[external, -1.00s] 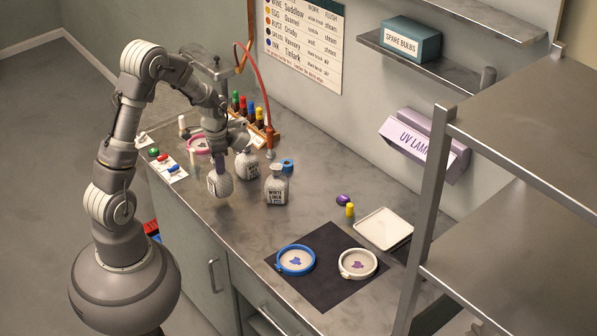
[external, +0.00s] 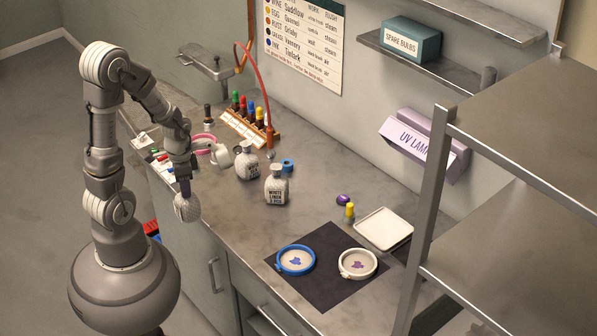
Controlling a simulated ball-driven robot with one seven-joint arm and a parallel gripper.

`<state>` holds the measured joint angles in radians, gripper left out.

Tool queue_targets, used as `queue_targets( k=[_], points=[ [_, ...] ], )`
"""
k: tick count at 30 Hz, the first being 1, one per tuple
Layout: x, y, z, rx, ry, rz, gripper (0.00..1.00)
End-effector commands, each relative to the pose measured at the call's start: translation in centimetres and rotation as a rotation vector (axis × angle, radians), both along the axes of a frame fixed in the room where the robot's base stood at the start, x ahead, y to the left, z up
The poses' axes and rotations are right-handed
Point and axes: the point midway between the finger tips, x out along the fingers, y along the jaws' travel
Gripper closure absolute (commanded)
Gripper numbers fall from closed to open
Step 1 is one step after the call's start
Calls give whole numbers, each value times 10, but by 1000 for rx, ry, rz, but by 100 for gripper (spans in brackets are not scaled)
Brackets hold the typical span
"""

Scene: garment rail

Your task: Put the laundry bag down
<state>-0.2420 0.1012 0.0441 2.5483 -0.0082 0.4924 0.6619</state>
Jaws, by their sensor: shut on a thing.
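My gripper (external: 185,188) points down and is shut on the top of a pale laundry bag (external: 187,208). The bag hangs below the fingers and overlaps the counter's front edge in the picture; whether it touches the counter is hard to tell. No lettering shows on its visible side. A similar white bag (external: 277,188), lettered "WHITE LINEN", stands upright on the counter (external: 235,225) to the right. Another white bag (external: 247,166) stands just behind and left of that one.
A pink hoop (external: 203,142) and a rack of coloured bottles (external: 250,122) are at the back left. A blue hoop (external: 296,260) and a white hoop (external: 358,264) lie on a dark mat (external: 325,295). The counter between the standing bags and the mat is clear.

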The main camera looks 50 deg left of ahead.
Motion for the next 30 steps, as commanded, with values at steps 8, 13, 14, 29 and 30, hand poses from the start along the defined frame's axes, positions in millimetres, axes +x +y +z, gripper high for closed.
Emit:
queue_targets(
  k=[8, 13, 14, 29, 30],
  points=[
    [81, -69, 14, 4, 3, 37, 100],
    [119, -134, 11, 3, 1, 74, 100],
    [123, -144, 9, 2, 2, 80, 100],
    [227, -200, -9, -1, -2, 107, 100],
    [238, -203, -10, -1, -2, 107, 100]
  ],
)
